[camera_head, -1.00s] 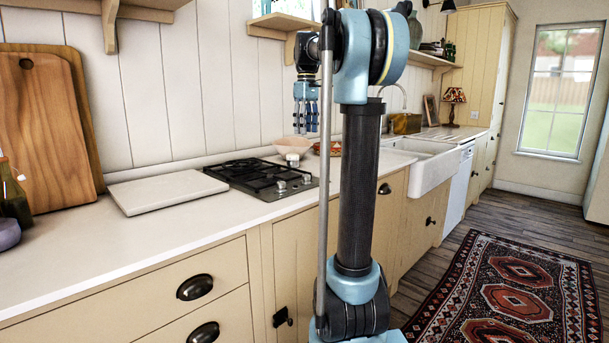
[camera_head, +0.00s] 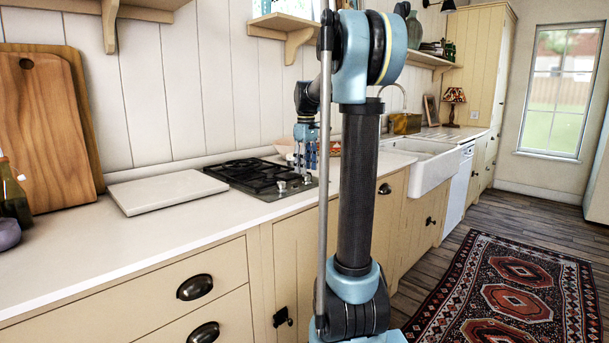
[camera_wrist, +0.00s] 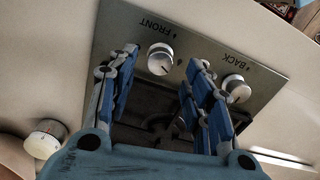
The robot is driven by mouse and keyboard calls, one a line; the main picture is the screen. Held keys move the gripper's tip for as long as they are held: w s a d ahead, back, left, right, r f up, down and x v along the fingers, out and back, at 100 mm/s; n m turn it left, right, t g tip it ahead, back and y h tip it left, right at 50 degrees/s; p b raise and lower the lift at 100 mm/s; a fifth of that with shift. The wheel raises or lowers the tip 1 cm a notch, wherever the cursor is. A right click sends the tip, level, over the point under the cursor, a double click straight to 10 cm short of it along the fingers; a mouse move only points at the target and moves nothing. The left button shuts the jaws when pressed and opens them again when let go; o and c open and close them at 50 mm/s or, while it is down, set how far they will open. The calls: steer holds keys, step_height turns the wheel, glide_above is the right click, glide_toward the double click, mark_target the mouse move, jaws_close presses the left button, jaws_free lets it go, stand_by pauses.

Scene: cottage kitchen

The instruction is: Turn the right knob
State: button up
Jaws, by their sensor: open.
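The stove (camera_head: 250,176) is a steel hob with black grates and two pale knobs at its front right corner. In the head view the left knob (camera_head: 281,185) and the right knob (camera_head: 307,179) show below my gripper (camera_head: 305,165). In the wrist view, the knob marked FRONT (camera_wrist: 160,59) appears between the tips of my open gripper (camera_wrist: 162,60). The knob marked BACK (camera_wrist: 236,88) is to the right of the right finger. The labels appear upside down. I cannot tell the height of the fingertips above the knobs; no contact is clear.
A small pale cylinder (camera_wrist: 45,138) stands on the counter at the left of the wrist view. A white board (camera_head: 168,192) lies left of the stove. A bowl (camera_head: 284,147) is behind my gripper, partly hidden. The sink (camera_head: 432,165) is to the right.

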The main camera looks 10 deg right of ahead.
mark_target(306, 179)
steer(key=shift+f, duration=1.5)
